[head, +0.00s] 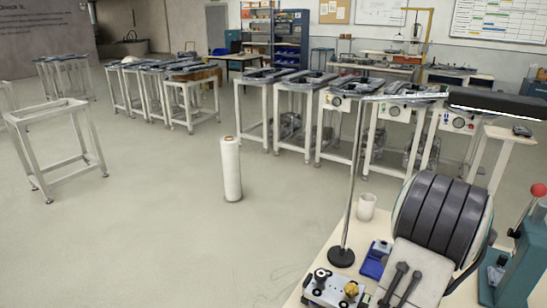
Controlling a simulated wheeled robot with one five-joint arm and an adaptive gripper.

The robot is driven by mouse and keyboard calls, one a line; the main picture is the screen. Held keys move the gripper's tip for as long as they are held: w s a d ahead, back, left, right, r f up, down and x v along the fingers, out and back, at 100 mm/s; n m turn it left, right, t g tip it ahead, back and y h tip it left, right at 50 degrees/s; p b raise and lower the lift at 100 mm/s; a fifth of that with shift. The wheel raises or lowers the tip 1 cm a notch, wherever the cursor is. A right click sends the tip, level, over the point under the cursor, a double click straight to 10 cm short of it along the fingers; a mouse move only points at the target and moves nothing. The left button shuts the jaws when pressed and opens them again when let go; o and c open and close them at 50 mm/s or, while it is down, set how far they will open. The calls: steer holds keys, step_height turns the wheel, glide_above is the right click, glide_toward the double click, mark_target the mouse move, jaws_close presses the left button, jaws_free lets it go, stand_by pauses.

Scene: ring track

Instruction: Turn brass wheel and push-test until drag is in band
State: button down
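A small metal carriage or fixture (322,297) sits at the front edge of the table at the bottom of the head view. A brass wheel or knob (351,289) is on its right side. Dark round knobs stand to the left of the brass part. The lower edge of the picture cuts off part of the fixture. I cannot tell the brass wheel's turn or any drag reading. My gripper is not in view, so nothing is seen touching the fixture.
A blue tray (374,264), a lamp stand (341,257), a white cup (366,207), a large dark ribbed drum (437,218) and a teal lever press (517,256) crowd the table. A white roll (231,168) stands on the open floor. Benches (280,82) line the back.

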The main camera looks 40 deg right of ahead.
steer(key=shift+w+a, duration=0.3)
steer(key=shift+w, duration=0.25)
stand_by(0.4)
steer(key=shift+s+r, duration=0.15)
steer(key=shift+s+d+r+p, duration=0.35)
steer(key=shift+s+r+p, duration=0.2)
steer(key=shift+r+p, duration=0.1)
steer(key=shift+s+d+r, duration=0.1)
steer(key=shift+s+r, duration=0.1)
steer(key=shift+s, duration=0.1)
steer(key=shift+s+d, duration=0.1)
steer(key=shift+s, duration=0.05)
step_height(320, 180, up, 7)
steer(key=p, duration=0.5)
steer(key=shift+p, duration=0.4)
